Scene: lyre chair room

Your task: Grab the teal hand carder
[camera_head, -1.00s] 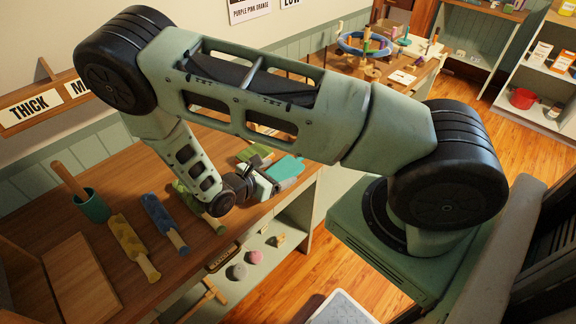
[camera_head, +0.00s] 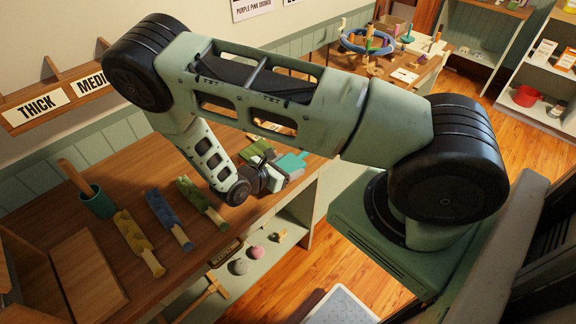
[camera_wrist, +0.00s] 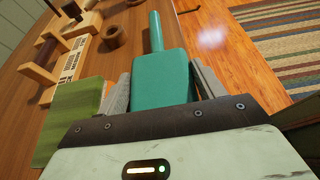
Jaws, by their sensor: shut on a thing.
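The teal hand carder (camera_wrist: 160,80) sits between the two grey fingers of my gripper (camera_wrist: 160,92) in the wrist view. Its flat paddle is at the jaws and its handle points away, up the picture. In the head view the teal carder (camera_head: 291,164) shows just beyond my gripper (camera_head: 277,176), near the front edge of the wooden bench. My gripper is shut on the paddle. The part of the paddle nearest the palm is hidden by the gripper body. I cannot tell whether the carder touches the bench.
A green block-like thing (camera_wrist: 75,125) lies close left of the jaws. Yellow (camera_head: 132,235), blue (camera_head: 165,212) and green (camera_head: 196,197) carders lie on the bench (camera_head: 110,170), with a teal cup (camera_head: 97,203) beyond. Shelves with small balls are below. Open floor (camera_head: 345,245) lies right.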

